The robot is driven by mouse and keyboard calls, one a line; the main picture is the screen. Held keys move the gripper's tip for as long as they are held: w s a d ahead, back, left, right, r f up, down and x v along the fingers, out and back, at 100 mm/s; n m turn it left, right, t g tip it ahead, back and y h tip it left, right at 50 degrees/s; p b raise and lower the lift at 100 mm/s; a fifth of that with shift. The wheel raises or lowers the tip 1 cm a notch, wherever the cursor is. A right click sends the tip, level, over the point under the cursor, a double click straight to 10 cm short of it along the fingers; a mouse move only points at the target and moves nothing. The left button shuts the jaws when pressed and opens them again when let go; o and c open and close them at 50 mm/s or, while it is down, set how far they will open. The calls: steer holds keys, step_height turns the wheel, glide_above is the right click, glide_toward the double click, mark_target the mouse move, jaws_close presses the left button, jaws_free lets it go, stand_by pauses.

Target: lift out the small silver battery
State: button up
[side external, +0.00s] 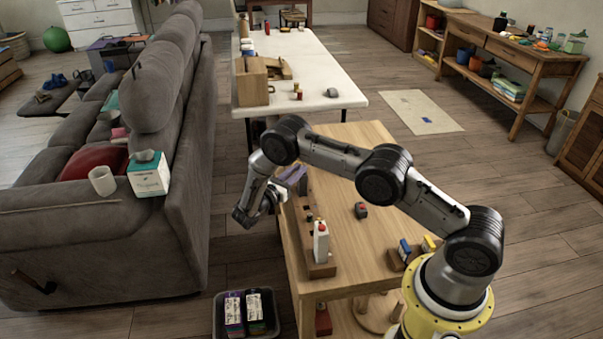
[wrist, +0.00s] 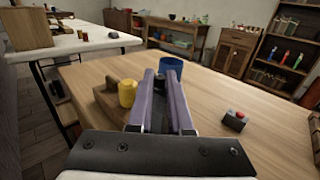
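My gripper (wrist: 160,78) reaches out over the wooden table in the wrist view, with two purple fingers and a dark gap between them. It looks open, and I see nothing clearly held. In the side external view its purple part (side external: 293,176) is at the table's left edge, above the far end of a wooden block (side external: 320,270). Small dark pieces (side external: 309,218) sit at this block, too small to identify. I cannot pick out the small silver battery in either view; it may be hidden behind the arm or fingers.
A yellow cylinder (wrist: 127,93) is at a wooden piece (wrist: 107,101) left of the fingers; a blue cylinder (wrist: 172,68) is beyond them. A dark box with a red button (side external: 361,210) stands mid-table.

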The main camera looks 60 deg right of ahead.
jaws_close()
